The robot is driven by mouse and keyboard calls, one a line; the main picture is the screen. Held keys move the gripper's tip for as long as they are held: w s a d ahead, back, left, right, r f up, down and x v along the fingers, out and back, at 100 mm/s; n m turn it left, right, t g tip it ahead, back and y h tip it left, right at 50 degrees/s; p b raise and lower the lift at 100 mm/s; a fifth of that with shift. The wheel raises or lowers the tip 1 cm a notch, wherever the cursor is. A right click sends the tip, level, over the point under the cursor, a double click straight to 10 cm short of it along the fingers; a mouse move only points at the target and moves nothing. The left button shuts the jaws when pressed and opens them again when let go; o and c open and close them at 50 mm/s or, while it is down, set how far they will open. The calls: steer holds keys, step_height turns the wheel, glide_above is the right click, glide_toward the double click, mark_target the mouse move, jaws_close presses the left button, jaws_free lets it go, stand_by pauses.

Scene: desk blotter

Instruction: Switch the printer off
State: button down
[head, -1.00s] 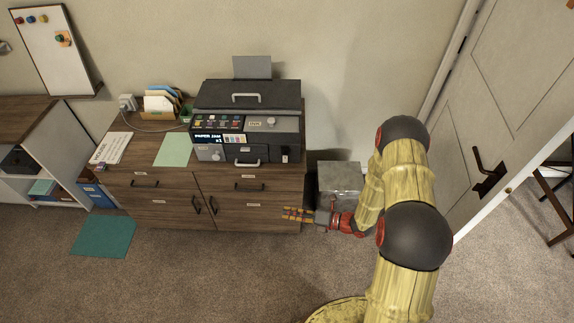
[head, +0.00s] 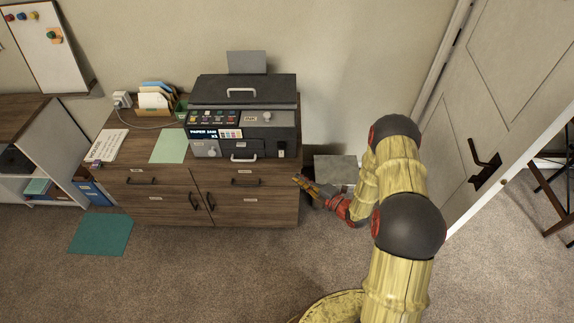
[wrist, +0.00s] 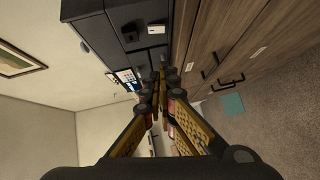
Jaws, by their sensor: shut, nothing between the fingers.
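The dark grey printer (head: 245,105) stands on the wooden cabinet, its display reading "PAPER JAM". A small white switch-like piece (head: 282,153) is at the lower right of its front; a similar white piece shows in the wrist view (wrist: 156,29). My gripper (head: 298,179) is shut and empty, below and right of that piece, by the cabinet's right front corner. In the wrist view, my fingertips (wrist: 161,76) are together, with the printer (wrist: 100,35) beyond them to the upper left. They appear apart from the printer. The switch's position is too small to read.
The wooden cabinet (head: 245,205) has drawers and doors with dark handles below the printer. A grey box (head: 335,168) stands right of the cabinet, close to my arm. A door (head: 500,110) is further right. The carpet in front is mostly clear, with a teal mat (head: 100,234) at left.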

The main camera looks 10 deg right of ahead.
mark_target(281, 154)
steer(key=b+x, duration=0.1)
steer(key=x, duration=0.3)
steer(key=d+b+x, duration=0.1)
steer(key=x, duration=0.2)
steer(key=w+b+x, duration=0.1)
steer(key=x, duration=0.3)
steer(key=shift+w+d+f, duration=0.15)
steer(key=shift+w+f, duration=0.05)
steer(key=shift+w, duration=0.05)
steer(key=shift+w+d, duration=0.15)
steer(key=shift+w, duration=0.55)
